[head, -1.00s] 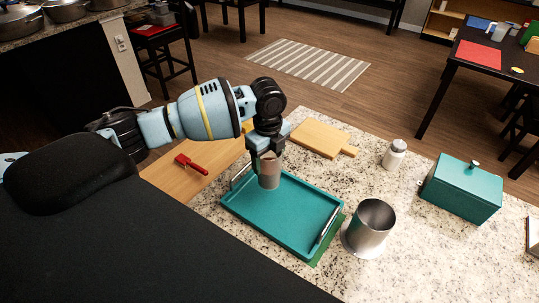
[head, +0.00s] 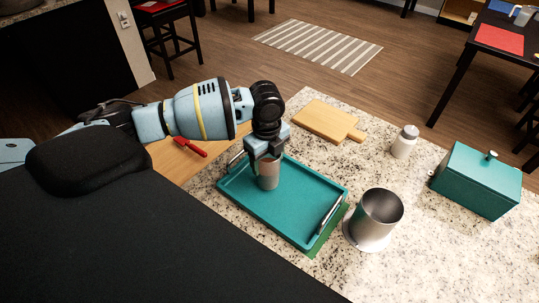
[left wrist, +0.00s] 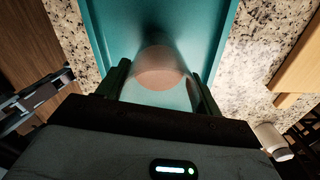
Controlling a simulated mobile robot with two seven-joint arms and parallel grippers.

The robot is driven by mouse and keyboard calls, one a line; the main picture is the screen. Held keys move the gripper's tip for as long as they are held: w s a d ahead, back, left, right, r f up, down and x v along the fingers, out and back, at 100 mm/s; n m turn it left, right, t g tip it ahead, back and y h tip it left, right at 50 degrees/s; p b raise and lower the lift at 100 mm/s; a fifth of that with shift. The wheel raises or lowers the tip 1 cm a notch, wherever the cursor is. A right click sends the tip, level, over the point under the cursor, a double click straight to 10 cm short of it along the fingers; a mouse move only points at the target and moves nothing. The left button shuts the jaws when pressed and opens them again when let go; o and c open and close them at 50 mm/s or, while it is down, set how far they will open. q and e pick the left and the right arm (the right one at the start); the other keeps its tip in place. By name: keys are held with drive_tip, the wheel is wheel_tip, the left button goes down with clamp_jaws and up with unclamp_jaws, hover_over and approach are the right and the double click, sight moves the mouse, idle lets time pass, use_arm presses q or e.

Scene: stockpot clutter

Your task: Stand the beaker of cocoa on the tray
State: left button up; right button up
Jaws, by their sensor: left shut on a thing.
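The beaker of cocoa (head: 268,172) is a clear cup with brown contents. It is upright over the back left part of the teal tray (head: 300,225). My left gripper (head: 267,155) comes down from above and is shut on the beaker's upper part. In the left wrist view the beaker (left wrist: 160,68) sits between the two fingers, with the tray (left wrist: 205,20) behind it. I cannot tell whether its base touches the tray. My right gripper is not in view.
A steel container (head: 378,215) stands right of the tray. A teal lidded box (head: 475,180), a white-bodied shaker (head: 404,143) and a wooden board (head: 328,122) are on the granite counter (head: 430,235). A red-handled tool (head: 190,147) lies left of the tray.

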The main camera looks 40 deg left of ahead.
use_arm(q)
drive_tip(key=shift+r, duration=0.1)
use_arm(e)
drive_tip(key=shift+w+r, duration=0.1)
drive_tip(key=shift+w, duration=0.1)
use_arm(q)
drive_tip(key=shift+f, duration=0.5)
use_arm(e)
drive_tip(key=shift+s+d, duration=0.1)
use_arm(q)
drive_tip(key=o, duration=1.2)
drive_tip(key=shift+o, duration=0.3)
drive_tip(key=shift+f, duration=0.1)
wheel_tip(320, 180, up, 13)
drive_tip(key=p, duration=0.4)
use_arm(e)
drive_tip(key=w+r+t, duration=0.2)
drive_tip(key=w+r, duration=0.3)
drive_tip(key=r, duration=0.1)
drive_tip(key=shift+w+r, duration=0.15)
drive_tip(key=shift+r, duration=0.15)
